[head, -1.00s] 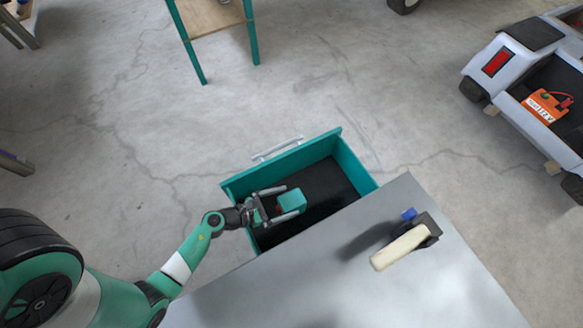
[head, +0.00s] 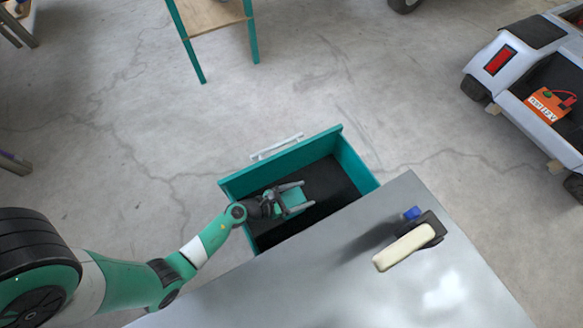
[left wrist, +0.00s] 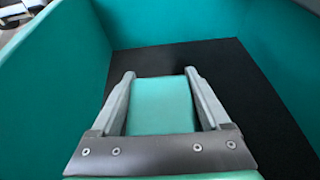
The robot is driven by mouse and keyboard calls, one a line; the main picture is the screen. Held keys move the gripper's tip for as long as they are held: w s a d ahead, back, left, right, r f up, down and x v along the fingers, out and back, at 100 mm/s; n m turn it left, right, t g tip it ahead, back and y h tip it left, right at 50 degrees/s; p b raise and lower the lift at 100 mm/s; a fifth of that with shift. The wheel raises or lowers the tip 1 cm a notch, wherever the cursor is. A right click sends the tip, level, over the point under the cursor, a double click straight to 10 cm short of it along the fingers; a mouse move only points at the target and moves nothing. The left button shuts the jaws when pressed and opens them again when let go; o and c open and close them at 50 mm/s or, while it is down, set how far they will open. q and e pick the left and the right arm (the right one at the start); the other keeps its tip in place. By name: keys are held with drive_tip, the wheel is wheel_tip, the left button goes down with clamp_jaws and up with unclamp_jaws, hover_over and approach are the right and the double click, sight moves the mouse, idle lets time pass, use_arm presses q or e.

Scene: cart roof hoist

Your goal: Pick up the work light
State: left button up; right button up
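A small teal block-shaped thing, seemingly the work light (head: 288,198), lies in the open teal drawer (head: 361,160). It also shows in the left wrist view (left wrist: 162,105) as a plain teal face. My left gripper (head: 307,194) is down inside the drawer, with one finger along each side of this thing. In the left wrist view the fingertips (left wrist: 160,73) lie close against its side edges. Whether they press on it cannot be told. Its near end is hidden by the gripper. My right gripper is not in view.
The drawer has a dark floor (left wrist: 262,100) and tall walls around my gripper. A grey cabinet top (head: 330,285) overhangs its near side and bears a cream-and-black tool (head: 405,247). A white cart (head: 490,65) stands right, a wooden-topped stand (head: 212,15) behind. Concrete floor is clear between.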

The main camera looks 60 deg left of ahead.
use_arm(q)
drive_tip(key=c, duration=1)
drive_tip(key=shift+o, duration=0.2)
wheel_tip(320, 180, up, 10)
drive_tip(key=p, duration=0.8)
drive_tip(key=shift+r, duration=0.1)
